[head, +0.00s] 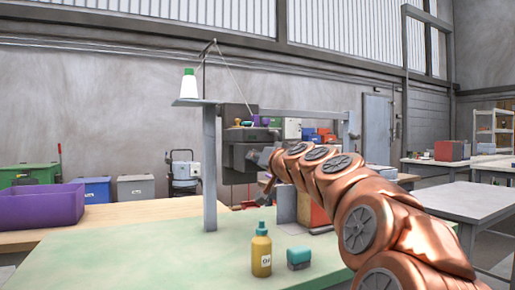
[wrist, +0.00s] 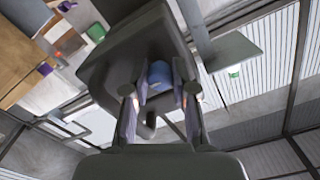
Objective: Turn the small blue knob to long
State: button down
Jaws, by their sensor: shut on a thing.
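The small blue knob (wrist: 159,75) shows in the wrist view on the underside of a dark machine housing (wrist: 122,62). My gripper (wrist: 162,88) has one finger on each side of the knob and is shut on it. The fingers partly cover the knob, and I cannot read any marking or setting around it. In the head view, the dark machine head (head: 238,158) hangs above the green table, and my copper arm reaches its right side. The knob is hidden there.
A yellow oil bottle (head: 261,255) and a teal-topped block (head: 299,259) stand on the green table (head: 150,255) below my arm. A grey post (head: 209,170) carries a white thread cone (head: 189,84). A purple bin (head: 42,206) is at left. The table's left part is clear.

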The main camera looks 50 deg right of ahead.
jog(key=shift+r+m+p, duration=0.15)
jog(key=shift+m+p, duration=3.15)
jog(key=shift+p, duration=0.05)
jog(key=c, duration=0.9)
grip_release()
jog(key=shift+c, duration=0.2)
notch_tip(320, 180, up, 10)
